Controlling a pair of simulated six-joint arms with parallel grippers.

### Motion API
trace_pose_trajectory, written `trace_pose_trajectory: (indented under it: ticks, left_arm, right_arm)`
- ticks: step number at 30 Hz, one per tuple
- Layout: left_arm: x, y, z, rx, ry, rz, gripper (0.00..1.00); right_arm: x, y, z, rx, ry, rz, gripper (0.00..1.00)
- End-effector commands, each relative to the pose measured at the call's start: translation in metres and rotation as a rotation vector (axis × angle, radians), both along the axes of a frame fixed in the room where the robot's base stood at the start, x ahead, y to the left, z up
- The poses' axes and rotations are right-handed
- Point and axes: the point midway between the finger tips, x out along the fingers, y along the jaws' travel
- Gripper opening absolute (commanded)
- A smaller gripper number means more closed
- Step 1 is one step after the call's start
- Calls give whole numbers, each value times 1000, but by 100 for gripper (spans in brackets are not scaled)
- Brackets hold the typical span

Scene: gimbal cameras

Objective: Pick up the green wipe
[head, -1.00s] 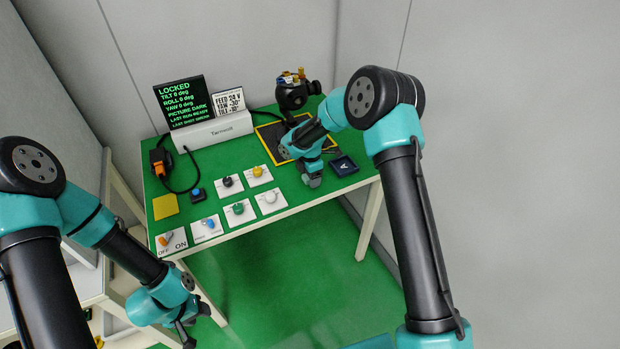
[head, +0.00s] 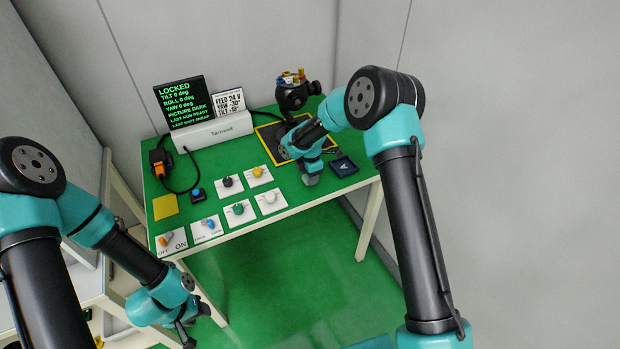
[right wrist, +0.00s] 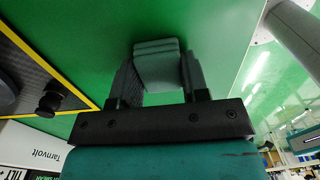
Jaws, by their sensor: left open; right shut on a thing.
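The green wipe (right wrist: 158,66) is a folded grey-green pad between the fingers of my right gripper (right wrist: 160,84) in the right wrist view. The fingers press on its two sides. In the head view my right gripper (head: 311,178) is low over the right part of the green table, beside the dark square marked A; the wipe is mostly hidden there. I cannot tell whether the wipe touches the table top. My left gripper (head: 187,332) is open and empty, low at the left, off the table's front edge.
The table (head: 235,168) carries several knob cards, a yellow square (head: 165,206), a display (head: 181,101) reading LOCKED, and a black camera head (head: 292,95) at the back right. The dark square marked A (head: 343,166) lies right of my right gripper.

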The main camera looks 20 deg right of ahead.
Motion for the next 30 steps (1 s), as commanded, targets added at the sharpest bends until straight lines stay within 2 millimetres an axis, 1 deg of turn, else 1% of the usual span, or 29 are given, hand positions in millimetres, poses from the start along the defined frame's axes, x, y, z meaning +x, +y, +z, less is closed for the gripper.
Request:
trace_pose_trajectory:
  ticks: [5,8,14,17,23,26,30]
  left_arm:
    - [0,0,0,0,0,0,44]
    - [0,0,0,0,0,0,44]
    - [0,0,0,0,0,0,44]
    - [0,0,0,0,0,0,44]
    - [0,0,0,0,0,0,44]
    - [0,0,0,0,0,0,44]
    - [0,0,0,0,0,0,44]
  right_arm:
    - [0,0,1,0,0,0,19]
    - [0,0,5,0,-1,0,19]
    - [0,0,24,0,-2,0,19]
    - [1,0,37,-2,-2,0,19]
    - [-24,6,38,-1,2,1,19]
    - [-41,12,40,-1,2,2,19]
    - [-70,20,43,-1,2,3,19]
